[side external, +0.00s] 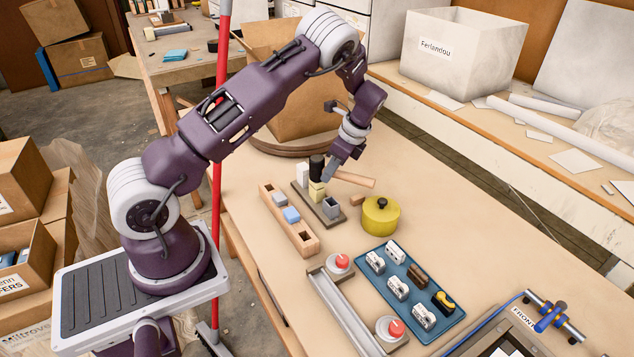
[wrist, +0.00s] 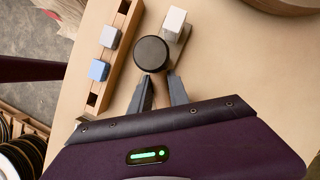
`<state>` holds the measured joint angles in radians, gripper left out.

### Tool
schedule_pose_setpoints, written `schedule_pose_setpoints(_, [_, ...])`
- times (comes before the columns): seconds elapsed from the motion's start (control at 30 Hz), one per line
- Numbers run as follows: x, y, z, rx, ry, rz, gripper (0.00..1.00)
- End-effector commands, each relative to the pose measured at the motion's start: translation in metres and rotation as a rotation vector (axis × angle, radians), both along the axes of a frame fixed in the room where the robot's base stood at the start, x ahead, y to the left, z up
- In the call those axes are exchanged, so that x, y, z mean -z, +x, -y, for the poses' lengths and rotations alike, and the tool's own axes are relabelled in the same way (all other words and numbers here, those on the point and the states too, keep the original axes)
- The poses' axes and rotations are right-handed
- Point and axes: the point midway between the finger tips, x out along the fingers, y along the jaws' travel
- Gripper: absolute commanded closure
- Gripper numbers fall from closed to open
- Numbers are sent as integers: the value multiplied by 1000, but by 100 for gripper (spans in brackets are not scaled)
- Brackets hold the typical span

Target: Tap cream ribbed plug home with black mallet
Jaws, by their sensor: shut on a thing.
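The black mallet has a dark head (side external: 317,167) and a wooden handle (side external: 356,180) that sticks out to the right in the side view. My gripper (side external: 329,174) is shut on the handle close behind the head. The cream ribbed plug (side external: 317,190) stands upright on a dark narrow base, directly below the mallet head; I cannot tell whether they touch. In the wrist view the round mallet head (wrist: 151,53) sits just ahead of my fingers (wrist: 160,92) and the plug is hidden.
On the same base, a white block (side external: 302,174) and a grey block (side external: 331,208) flank the plug. A wooden rack (side external: 290,220) with blue and grey blocks lies left. A yellow-green pot (side external: 380,217) stands right; a blue tray (side external: 408,290) of parts lies in front.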

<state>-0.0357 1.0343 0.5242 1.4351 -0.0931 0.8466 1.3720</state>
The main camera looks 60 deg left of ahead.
Motion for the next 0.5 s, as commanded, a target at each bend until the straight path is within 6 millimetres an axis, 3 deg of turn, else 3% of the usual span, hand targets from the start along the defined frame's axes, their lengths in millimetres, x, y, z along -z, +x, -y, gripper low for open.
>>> schedule_pose_setpoints(0.37, [-1, -1, 0, -1, 0, -2, 100])
schedule_pose_setpoints(0.5, [-10, 0, 0, 0, 0, 0, 100])
